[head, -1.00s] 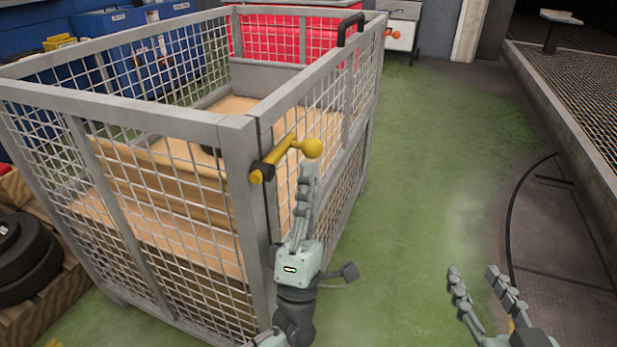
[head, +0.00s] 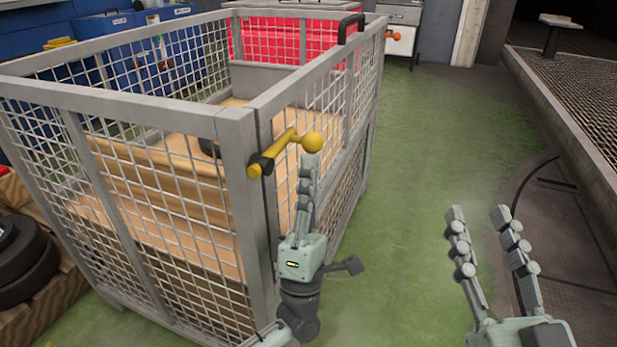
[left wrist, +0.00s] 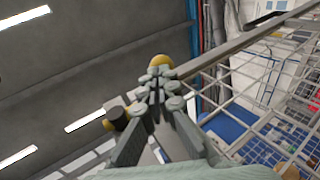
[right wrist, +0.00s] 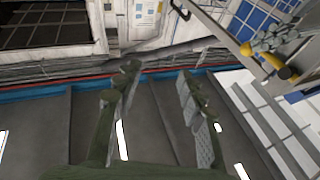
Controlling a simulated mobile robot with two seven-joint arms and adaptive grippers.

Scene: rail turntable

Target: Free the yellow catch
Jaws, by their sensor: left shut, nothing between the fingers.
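The yellow catch (head: 285,145) is a bar with a round ball knob, set in a black collar at the near corner post of a grey mesh cage (head: 237,165). My left gripper (head: 311,160) is shut and empty, its fingertips just below the ball knob; I cannot tell if they touch it. In the left wrist view the shut fingers (left wrist: 158,82) hide most of the knob (left wrist: 162,63). My right gripper (head: 478,212) is open and empty over the floor, right of the cage. The catch also shows in the right wrist view (right wrist: 268,60).
Cardboard-coloured boxes (head: 160,185) lie inside the cage. Black tyres (head: 22,255) are at the left. Green floor (head: 425,150) is clear to the right, with a raised grated platform (head: 590,95) beyond.

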